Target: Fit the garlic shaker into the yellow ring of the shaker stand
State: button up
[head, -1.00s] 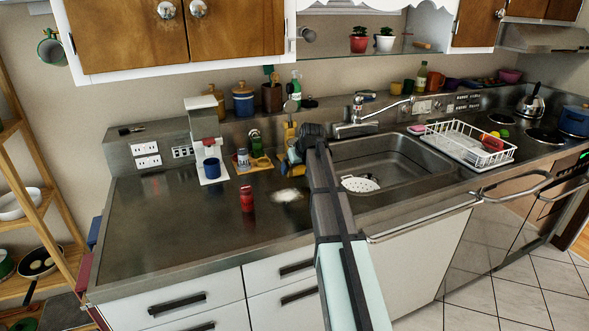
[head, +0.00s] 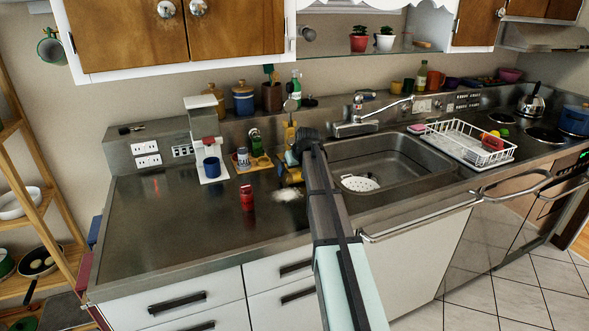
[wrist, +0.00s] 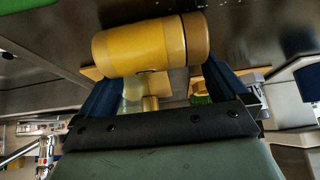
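A yellow cylinder with a brownish end, apparently a shaker, lies crosswise before my gripper in the wrist view (wrist: 145,46). I cannot read a label that marks it as garlic. My gripper (head: 291,160) is by the right end of the orange shaker stand (head: 262,161). Its dark blue fingers (wrist: 160,85) are wide apart; the cylinder hides their tips, and I see no clamped contact. The stand holds a blue-and-white shaker (head: 243,157) and a green one (head: 255,139). The yellow ring is not clearly visible. A red shaker (head: 247,198) stands on the counter.
A white patch (head: 288,195) lies on the counter by the red shaker. A white coffee machine (head: 205,135) with a blue mug (head: 212,167) stands left of the stand. The sink (head: 385,165) is to the right. The left counter is clear.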

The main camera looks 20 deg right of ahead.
jog(key=shift+r, duration=0.1)
jog(key=shift+r, duration=0.3)
jog(key=v, duration=1.1)
jog(key=shift+s+r, duration=0.25)
jog(key=shift+r, duration=0.1)
